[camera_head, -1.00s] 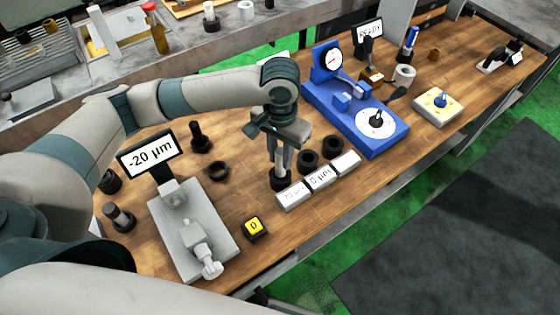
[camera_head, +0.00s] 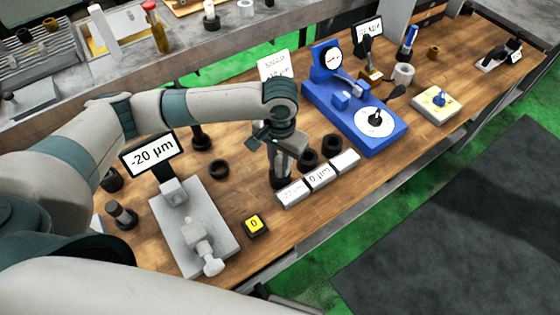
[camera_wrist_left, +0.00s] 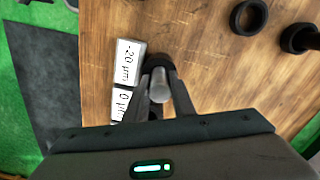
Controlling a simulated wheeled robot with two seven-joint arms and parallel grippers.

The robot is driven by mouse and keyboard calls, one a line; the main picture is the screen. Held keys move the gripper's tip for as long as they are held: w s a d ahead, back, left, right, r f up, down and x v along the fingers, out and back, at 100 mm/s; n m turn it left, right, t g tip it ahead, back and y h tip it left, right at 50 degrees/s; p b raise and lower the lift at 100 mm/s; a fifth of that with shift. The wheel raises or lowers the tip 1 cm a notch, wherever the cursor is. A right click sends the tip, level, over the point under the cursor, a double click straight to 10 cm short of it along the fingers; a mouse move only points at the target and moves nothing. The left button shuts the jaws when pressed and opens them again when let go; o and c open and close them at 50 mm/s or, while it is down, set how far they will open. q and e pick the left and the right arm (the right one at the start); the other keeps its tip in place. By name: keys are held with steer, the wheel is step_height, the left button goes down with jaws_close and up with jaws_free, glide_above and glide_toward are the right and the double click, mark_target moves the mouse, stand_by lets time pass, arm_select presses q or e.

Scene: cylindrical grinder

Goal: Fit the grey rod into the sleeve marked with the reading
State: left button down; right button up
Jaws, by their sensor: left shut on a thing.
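My left gripper (camera_head: 280,172) points down, shut on the grey rod, right at the black sleeve (camera_head: 281,183) at the left end of the row. The left wrist view shows the upright rod (camera_wrist_left: 160,86) between the fingers, with the dark sleeve (camera_wrist_left: 158,62) around or behind its lower end. I cannot tell how deep it sits. That sleeve stands beside the white label "-20 µm" (camera_wrist_left: 128,63); the "0 µm" label (camera_wrist_left: 122,103) is alongside. The display (camera_head: 150,154) reads -20 µm. Two more black sleeves (camera_head: 309,158) (camera_head: 332,143) stand to the right. My right gripper is not seen.
The grey measuring stand (camera_head: 193,232) and a yellow-topped "0" button (camera_head: 255,225) are left of the labels. A loose black ring (camera_head: 219,169) lies behind them. The blue gauge (camera_head: 360,118) stands to the right. Bare wood lies in front of the blue gauge.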

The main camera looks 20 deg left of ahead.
arm_select(q)
steer(key=c, duration=1.5)
jaws_free()
steer(key=shift+f, duration=0.1)
steer(key=shift+r, duration=0.65)
step_height(320, 180, up, 10)
steer(key=b, duration=0.2)
steer(key=shift+b, duration=0.35)
steer(key=shift+r, duration=0.5)
